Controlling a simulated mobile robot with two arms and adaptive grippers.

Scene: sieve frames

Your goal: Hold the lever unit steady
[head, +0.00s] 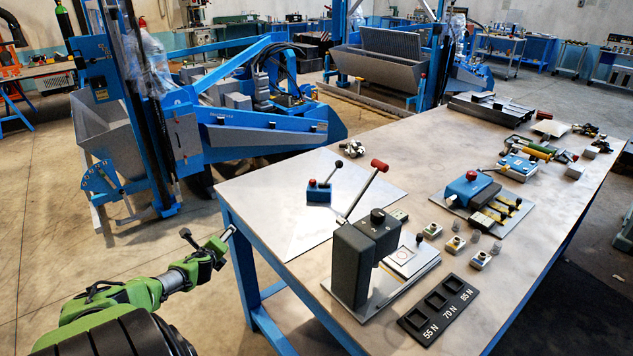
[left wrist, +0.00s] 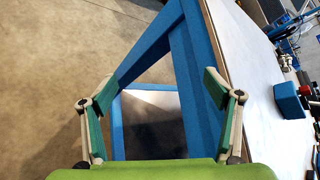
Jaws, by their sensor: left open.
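The lever unit (head: 319,192), a small blue box with a black-knobbed lever leaning up to the right, sits on a pale sheet (head: 345,225) near the table's left edge. A blue block at the right of the left wrist view (left wrist: 289,100) looks like the same unit. My left gripper (head: 224,239) is outside the table's left edge, left of and nearer than the unit, and touches nothing. In the left wrist view its two fingers (left wrist: 160,90) are spread and empty. My right gripper is not in view.
The table's blue frame (left wrist: 195,80) lies close to my left gripper. A dark grey press (head: 350,262) with a red-handled lever stands in front of the unit. A black tray (head: 438,309) with weight labels lies at the front. A blue device (head: 470,190) stands further right.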

